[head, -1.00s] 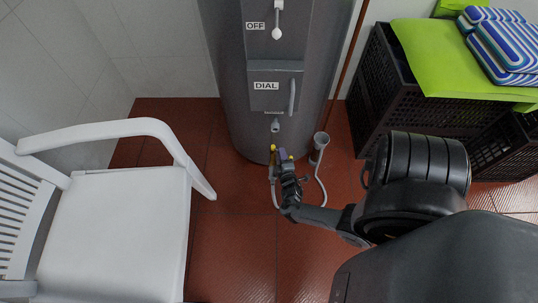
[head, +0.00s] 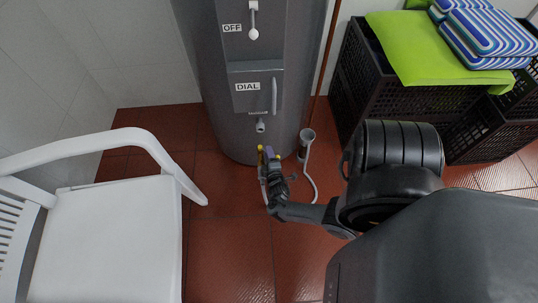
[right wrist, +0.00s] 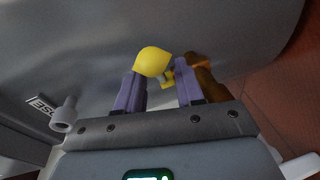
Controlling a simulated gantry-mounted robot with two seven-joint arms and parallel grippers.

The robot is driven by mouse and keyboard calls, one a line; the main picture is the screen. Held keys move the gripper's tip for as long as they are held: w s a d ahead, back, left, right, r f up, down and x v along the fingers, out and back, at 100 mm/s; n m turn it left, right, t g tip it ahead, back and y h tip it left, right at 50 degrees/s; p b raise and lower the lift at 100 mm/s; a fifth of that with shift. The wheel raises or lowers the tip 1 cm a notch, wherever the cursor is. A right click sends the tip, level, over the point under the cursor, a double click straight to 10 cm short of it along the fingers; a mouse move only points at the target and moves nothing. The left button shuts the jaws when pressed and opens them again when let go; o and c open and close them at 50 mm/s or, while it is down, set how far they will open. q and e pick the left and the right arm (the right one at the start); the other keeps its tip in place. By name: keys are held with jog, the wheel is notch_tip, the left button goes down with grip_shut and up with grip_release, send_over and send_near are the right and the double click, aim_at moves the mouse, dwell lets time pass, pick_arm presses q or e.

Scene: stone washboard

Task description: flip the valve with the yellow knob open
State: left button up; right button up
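The yellow knob (right wrist: 153,61) shows in the right wrist view at the fingertips of my right gripper (right wrist: 160,80). It overlaps the tip of the left-hand purple finger, and I cannot tell whether they touch. The fingers stand apart with a gap between them. A small yellowish stem sits in the gap, and a brass-coloured part (right wrist: 206,76) is behind the right-hand finger. In the head view my right gripper (head: 270,156) is low in front of the grey tank (head: 228,125), with the yellow knob (head: 261,149) at its tip. The rest of the valve is mostly hidden. My left gripper is out of view.
A spout (head: 260,126) sticks out of the tank above the gripper. A grey cup-like pipe end (head: 307,134) and a pale hose stand just right. A white chair (head: 105,235) is at left, black crates (head: 385,100) at right. Red floor between is clear.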

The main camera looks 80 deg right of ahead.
jog(key=p+v, duration=0.4)
jog(key=v, duration=0.7)
jog(key=shift+d, duration=0.1)
